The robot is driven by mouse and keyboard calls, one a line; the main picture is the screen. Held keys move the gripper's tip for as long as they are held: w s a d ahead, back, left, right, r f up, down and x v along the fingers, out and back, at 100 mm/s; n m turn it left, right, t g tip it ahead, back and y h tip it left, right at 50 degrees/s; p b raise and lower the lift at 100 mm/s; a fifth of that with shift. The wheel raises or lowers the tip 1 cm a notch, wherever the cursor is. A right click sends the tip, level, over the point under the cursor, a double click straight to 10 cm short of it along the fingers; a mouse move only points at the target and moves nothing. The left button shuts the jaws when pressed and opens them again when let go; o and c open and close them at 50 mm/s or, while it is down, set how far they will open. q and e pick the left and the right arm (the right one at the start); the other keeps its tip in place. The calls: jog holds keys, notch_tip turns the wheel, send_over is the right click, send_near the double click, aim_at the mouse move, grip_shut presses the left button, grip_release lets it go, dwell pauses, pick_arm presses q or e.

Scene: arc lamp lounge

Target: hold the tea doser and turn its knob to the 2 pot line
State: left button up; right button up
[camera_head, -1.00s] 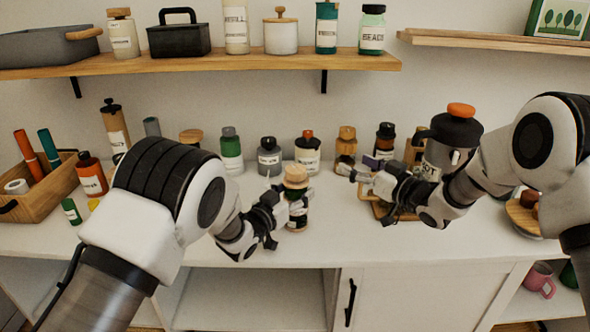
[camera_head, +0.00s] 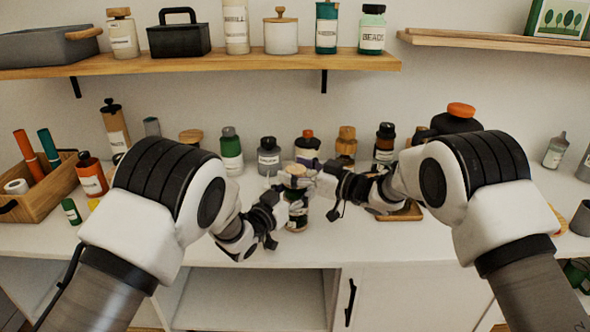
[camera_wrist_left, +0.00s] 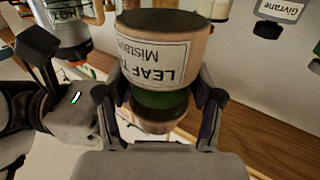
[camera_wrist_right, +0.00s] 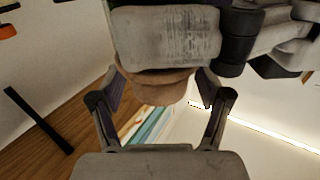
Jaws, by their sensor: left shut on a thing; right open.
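My left gripper (camera_head: 287,207) is shut on the doser's body, a finger on each side. My right gripper (camera_head: 307,180) is open at knob height. In the right wrist view the knob (camera_wrist_right: 160,88) lies between its spread fingers, with a visible gap. The dose lines and pointer cannot be read.
Several jars, such as a green bottle (camera_head: 231,152) and a grey one (camera_head: 269,157), line the counter behind the doser. A wooden tray (camera_head: 402,212) lies to the right. A wooden box (camera_head: 40,194) stands at left. A shelf (camera_head: 200,62) runs above.

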jog(key=c, duration=1.2)
jog(key=m+t+h, duration=0.3)
jog(key=t, duration=0.1)
jog(key=shift+a, duration=0.15)
jog(key=shift+m+t+h, duration=0.8)
jog(key=shift+m+h, duration=0.1)
jog(key=shift+h, duration=0.1)
jog(key=shift+d, duration=0.2)
jog(key=o, duration=1.2)
jog(key=v, duration=1.2)
